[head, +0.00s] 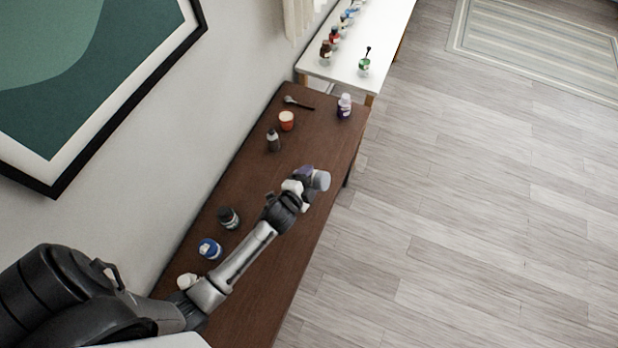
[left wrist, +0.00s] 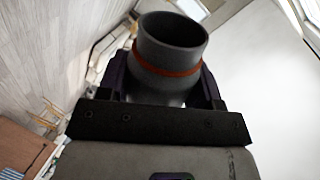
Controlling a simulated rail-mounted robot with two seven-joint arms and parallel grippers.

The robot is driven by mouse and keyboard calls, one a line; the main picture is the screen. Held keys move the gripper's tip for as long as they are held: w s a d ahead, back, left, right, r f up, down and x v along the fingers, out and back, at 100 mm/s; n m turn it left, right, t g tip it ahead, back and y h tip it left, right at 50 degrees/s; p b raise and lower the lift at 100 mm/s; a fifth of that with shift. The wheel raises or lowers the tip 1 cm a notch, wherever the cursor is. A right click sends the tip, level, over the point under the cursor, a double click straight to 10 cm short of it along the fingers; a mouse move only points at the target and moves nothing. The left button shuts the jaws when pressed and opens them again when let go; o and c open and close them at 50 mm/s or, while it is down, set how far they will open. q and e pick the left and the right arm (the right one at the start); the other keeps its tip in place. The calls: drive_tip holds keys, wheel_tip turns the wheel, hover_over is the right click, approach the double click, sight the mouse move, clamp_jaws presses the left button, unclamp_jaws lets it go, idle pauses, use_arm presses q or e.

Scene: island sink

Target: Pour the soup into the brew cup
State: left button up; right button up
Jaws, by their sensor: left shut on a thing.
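My left gripper (head: 303,182) is shut on a grey cup (head: 321,180) above the brown table. In the left wrist view the cup (left wrist: 170,55) has a wide round mouth and an orange band, and the gripper fingers (left wrist: 168,88) hold its sides. The mouth looks open and the inside is dark; I cannot tell whether soup is in it. A red-orange cup (head: 286,121) with a pale top stands on the table, farther along and apart from the gripper. I cannot tell which one is the brew cup. My right gripper is not in view.
On the brown table (head: 325,128) are a dark bottle (head: 273,141), a spoon (head: 298,103), a purple-and-white bottle (head: 345,106), a dark jar (head: 229,218) and a blue jar (head: 209,248). A white table (head: 380,45) beyond holds several bottles and a green cup (head: 364,65).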

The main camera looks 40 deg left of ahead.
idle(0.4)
use_arm(q)
drive_tip(key=shift+w+a+r+m+y, duration=0.1)
drive_tip(key=shift+w+r+m+y, duration=0.2)
drive_tip(key=shift+m, duration=0.5)
drive_tip(key=m, duration=0.1)
drive_tip(key=d+m, duration=0.1)
drive_tip(key=m, duration=0.1)
drive_tip(key=w+r+m, duration=0.1)
drive_tip(key=shift+d+m+y, duration=0.25)
drive_tip(key=shift+m+y, duration=0.05)
drive_tip(key=shift+m, duration=0.1)
drive_tip(key=shift+d+m+y, duration=0.2)
drive_tip(key=shift+m+y, duration=0.1)
drive_tip(key=shift+m, duration=0.8)
drive_tip(key=shift+s+a+m+y, duration=0.1)
drive_tip(key=shift+a+m+y, duration=0.15)
drive_tip(key=shift+m, duration=0.85)
drive_tip(key=m+y, duration=0.1)
drive_tip(key=s+a+r+m+y, duration=0.1)
drive_tip(key=m, duration=0.1)
drive_tip(key=shift+a+m, duration=0.3)
drive_tip(key=a+r+m+y, duration=0.1)
drive_tip(key=s+a+r+m+y, duration=0.1)
drive_tip(key=a+y, duration=0.1)
drive_tip(key=shift+s+r, duration=0.15)
drive_tip(key=shift+r, duration=0.05)
drive_tip(key=shift+a+m+y, duration=0.1)
drive_tip(key=shift+m+y, duration=0.25)
drive_tip(key=shift+m, duration=0.45)
